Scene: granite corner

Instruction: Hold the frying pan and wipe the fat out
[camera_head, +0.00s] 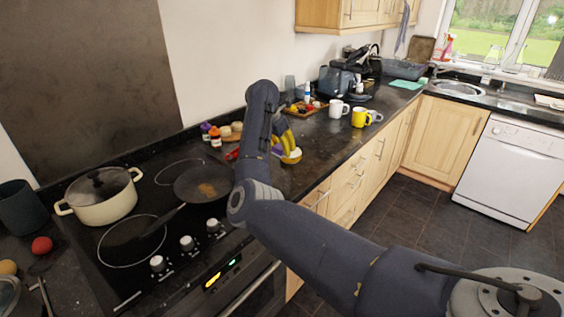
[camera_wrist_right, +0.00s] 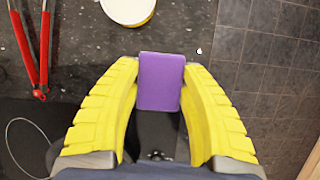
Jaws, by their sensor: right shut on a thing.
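The dark frying pan (camera_head: 192,192) sits on the hob at the back right, its handle pointing toward the front left. A brown patch of fat (camera_head: 207,189) lies on its inside. My right gripper (camera_head: 287,142) has yellow fingers and is over the counter to the right of the pan. In the right wrist view my right gripper (camera_wrist_right: 160,95) is shut on a purple block (camera_wrist_right: 161,80), which looks like a sponge. The block shows only slightly in the head view (camera_head: 277,150). My right arm hides part of the pan's right side. My left gripper is not in view.
A cream pot with a lid (camera_head: 102,196) stands on the hob's back left. Red-handled tongs (camera_wrist_right: 38,45) and a round white and yellow tub (camera_wrist_right: 128,10) lie near my right gripper. White and yellow mugs (camera_head: 360,117) stand farther along.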

